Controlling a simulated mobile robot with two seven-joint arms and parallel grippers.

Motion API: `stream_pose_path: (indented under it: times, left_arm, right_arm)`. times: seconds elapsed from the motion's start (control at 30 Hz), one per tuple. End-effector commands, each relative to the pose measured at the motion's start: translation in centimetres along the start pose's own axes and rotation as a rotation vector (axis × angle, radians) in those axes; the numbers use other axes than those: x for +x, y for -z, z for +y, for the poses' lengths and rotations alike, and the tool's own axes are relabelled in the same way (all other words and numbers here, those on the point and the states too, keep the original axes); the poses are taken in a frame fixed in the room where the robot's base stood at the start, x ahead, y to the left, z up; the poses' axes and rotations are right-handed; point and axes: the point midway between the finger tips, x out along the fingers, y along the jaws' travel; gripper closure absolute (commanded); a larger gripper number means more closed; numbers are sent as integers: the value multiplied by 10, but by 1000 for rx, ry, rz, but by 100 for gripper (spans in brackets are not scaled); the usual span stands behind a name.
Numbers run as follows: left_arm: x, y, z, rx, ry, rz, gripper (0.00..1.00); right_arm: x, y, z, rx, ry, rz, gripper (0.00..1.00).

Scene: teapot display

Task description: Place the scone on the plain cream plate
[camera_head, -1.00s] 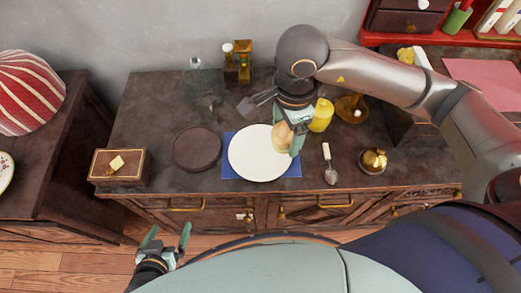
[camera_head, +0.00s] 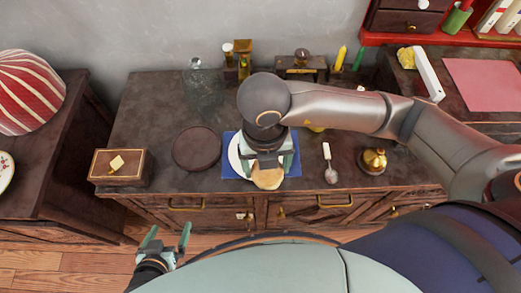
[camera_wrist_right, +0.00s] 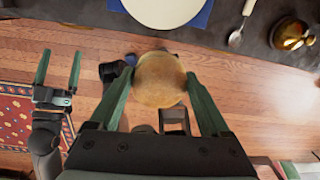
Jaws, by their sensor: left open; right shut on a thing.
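The scone (camera_head: 267,180), round and golden brown, is held in my right gripper (camera_head: 268,165), at the front edge of the blue mat in the head view. In the right wrist view the scone (camera_wrist_right: 160,80) sits between the two green fingers. The plain cream plate (camera_head: 236,160) lies on the blue mat (camera_head: 295,165), mostly hidden behind my right gripper and wrist. In the right wrist view the plate (camera_wrist_right: 165,10) shows at the top, apart from the scone in the picture. My left gripper (camera_head: 167,236) is open and empty, low in front of the cabinet.
A dark round plate (camera_head: 197,148) lies left of the mat. A spoon (camera_head: 329,165) and a brass lidded pot (camera_head: 373,161) stand to the right. A wooden box (camera_head: 117,167) is at the left end, and a glass vessel (camera_head: 203,85) is at the back.

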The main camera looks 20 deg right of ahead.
Motion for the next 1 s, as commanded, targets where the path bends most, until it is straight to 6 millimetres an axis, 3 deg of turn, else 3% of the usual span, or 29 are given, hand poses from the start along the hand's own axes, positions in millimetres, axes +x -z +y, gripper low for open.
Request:
stream_pose_path:
  times: [0.2, 0.37, 0.73, 1.0]
  left_arm:
    - [0, 0, 0, 0, 0, 0, 1]
    - [0, 0, 0, 0, 0, 0, 1]
    - [-1, 1, 0, 0, 0, 0, 1]
    - [1, -2, 0, 0, 0, 0, 1]
  right_arm:
    - [2, 8, 6, 238, 0, 11, 75]
    - [6, 3, 6, 301, 3, 13, 75]
    - [42, -80, 1, 307, 5, 12, 75]
    - [88, -118, 0, 302, 3, 13, 75]
